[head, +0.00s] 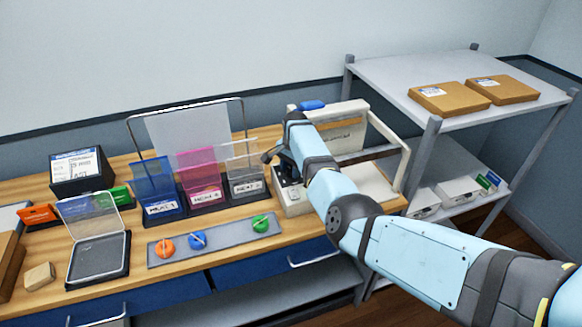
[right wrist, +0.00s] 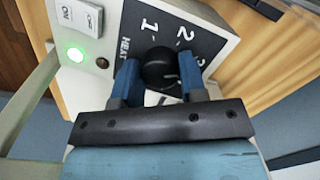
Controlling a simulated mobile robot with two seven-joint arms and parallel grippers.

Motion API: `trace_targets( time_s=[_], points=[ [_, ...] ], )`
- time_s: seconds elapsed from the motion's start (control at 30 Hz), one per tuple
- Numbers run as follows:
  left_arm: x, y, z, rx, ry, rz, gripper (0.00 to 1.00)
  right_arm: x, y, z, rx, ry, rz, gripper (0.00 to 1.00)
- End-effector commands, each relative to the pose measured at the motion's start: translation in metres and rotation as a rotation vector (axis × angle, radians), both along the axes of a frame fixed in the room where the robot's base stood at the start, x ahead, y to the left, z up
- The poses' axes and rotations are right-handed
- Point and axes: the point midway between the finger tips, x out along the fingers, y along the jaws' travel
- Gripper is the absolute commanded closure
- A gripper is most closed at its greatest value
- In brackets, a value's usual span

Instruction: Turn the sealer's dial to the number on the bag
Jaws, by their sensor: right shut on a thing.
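The sealer (head: 375,180) is a cream machine at the right end of the bench, partly hidden behind my right arm. In the right wrist view its dark dial plate shows HEAT and the numbers 1, 2 and part of a 3. My right gripper (right wrist: 158,82) is shut on the black dial (right wrist: 158,66), one blue finger on each side. The dial's setting cannot be told for sure. In the head view the right gripper (head: 281,160) is at the sealer's left end. A blue bag (head: 153,180), a pink bag (head: 198,168) and a clear bag (head: 242,158) stand in holders; their HEAT numbers are too small to read surely.
A green lamp (right wrist: 76,54) glows beside the ON switch (right wrist: 68,14). A grey strip (head: 215,241) with orange, blue and green knobs lies in front of the bags. A clear-lidded tray (head: 97,255) stands at left. A shelf rack (head: 440,75) with cartons stands at right.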

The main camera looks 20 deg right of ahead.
Motion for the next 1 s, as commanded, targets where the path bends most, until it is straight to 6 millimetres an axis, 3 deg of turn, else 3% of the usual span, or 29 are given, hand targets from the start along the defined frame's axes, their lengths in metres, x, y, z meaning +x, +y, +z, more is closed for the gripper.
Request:
trace_targets(
  time_s=[0.53, 0.57, 0.67, 1.0],
  points=[
    [-0.0001, 0.0002, 0.0005, 0.0, 0.0, 0.001, 1.0, 0.0009, -0.0017, 0.0012, 0.001, -0.002, -0.027, 0.85],
    [-0.0001, 0.0002, 0.0005, 0.0, 0.0, 0.001, 1.0, 0.0009, -0.0017, 0.0012, 0.001, -0.002, -0.027, 0.59],
    [-0.0001, 0.0002, 0.0005, 0.0, 0.001, 0.001, 1.0, 0.0007, -0.0014, 0.001, 0.002, -0.002, -0.027, 0.36],
    [-0.0002, 0.0002, 0.0004, 0.0, 0.001, 0.001, 1.0, 0.0002, -0.0006, 0.0003, 0.003, 0.0, -0.026, 0.36]
  ],
)
